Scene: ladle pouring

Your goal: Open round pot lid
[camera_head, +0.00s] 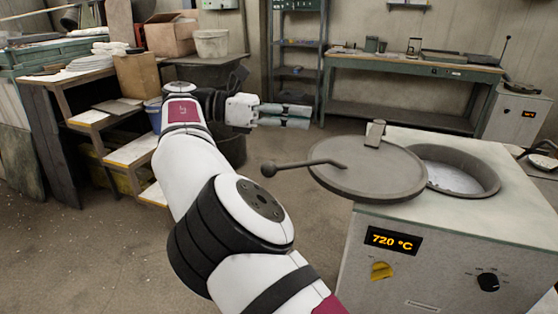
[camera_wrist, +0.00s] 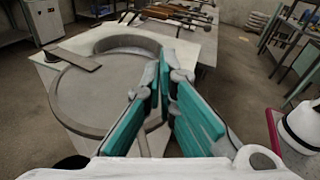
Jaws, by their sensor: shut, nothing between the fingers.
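The round grey lid (camera_head: 365,172) lies flat, shifted to the left of the round pot (camera_head: 458,178), hanging past the left edge of the cabinet top. Most of the pot's mouth is uncovered, with a pale grey surface inside. A thin handle bar with a ball end (camera_head: 268,169) sticks out left from the lid. My gripper (camera_head: 309,117) is shut and empty, in the air left of the lid and apart from it. In the wrist view, my gripper's fingers (camera_wrist: 163,80) are together, with the lid (camera_wrist: 88,105) to their left and the pot's rim (camera_wrist: 130,40) beyond.
The furnace cabinet (camera_head: 450,265) has a 720 °C display and knobs on its front. A green workbench (camera_head: 415,67) and shelves stand at the back. Wooden steps (camera_head: 95,118), a bucket (camera_head: 211,43) and boxes fill the left side. Floor between is clear.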

